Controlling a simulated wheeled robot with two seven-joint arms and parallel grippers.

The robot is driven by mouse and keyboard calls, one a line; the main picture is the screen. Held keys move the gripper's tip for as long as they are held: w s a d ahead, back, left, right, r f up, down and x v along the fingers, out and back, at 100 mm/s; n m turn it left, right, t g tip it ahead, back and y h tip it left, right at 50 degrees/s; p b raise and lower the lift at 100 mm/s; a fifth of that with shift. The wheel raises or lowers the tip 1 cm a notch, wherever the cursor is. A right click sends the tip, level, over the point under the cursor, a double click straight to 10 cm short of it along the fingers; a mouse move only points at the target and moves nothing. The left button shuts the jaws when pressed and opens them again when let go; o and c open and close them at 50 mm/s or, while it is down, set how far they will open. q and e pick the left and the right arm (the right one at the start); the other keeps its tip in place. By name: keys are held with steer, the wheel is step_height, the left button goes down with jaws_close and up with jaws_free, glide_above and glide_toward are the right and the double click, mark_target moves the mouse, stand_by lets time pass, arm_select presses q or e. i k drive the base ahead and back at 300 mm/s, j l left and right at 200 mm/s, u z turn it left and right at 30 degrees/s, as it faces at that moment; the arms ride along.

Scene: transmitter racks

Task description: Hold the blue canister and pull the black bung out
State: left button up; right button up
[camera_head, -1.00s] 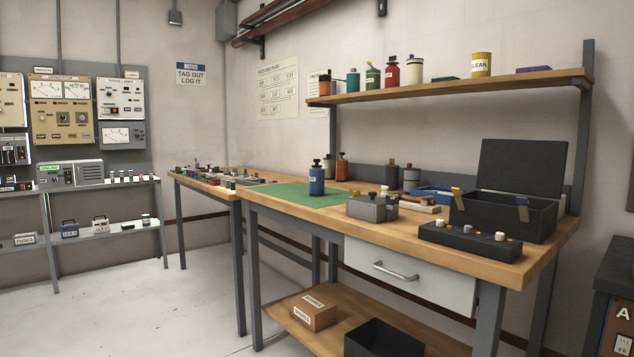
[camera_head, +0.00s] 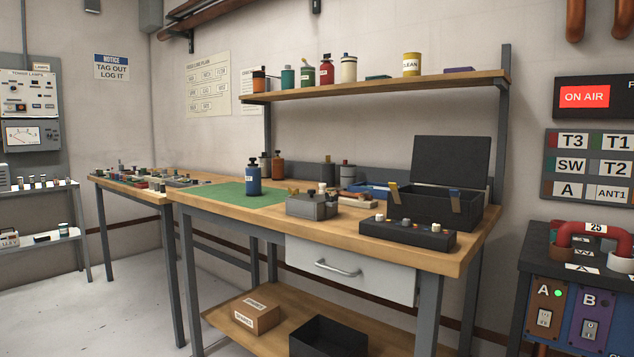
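The blue canister (camera_head: 253,182) stands upright on the green mat (camera_head: 225,194) on the wooden workbench. It has a small pale label on its front. The black bung (camera_head: 253,162) sits in its top. Neither of my grippers shows in the head view, and nothing touches the canister.
A grey metal block (camera_head: 312,206) stands right of the canister, with a black button box (camera_head: 408,232) and an open black case (camera_head: 436,205) further right. Orange and dark bottles stand behind it. A shelf (camera_head: 375,86) hangs above. Floor (camera_head: 110,310) at left is clear.

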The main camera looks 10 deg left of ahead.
mark_target(252, 173)
steer(key=j+z, duration=0.35)
steer(key=i+j+z, duration=0.1)
steer(key=j+z, duration=0.3)
steer(key=j, duration=0.15)
steer(key=j+z, duration=0.35)
steer(key=k+j, duration=0.05)
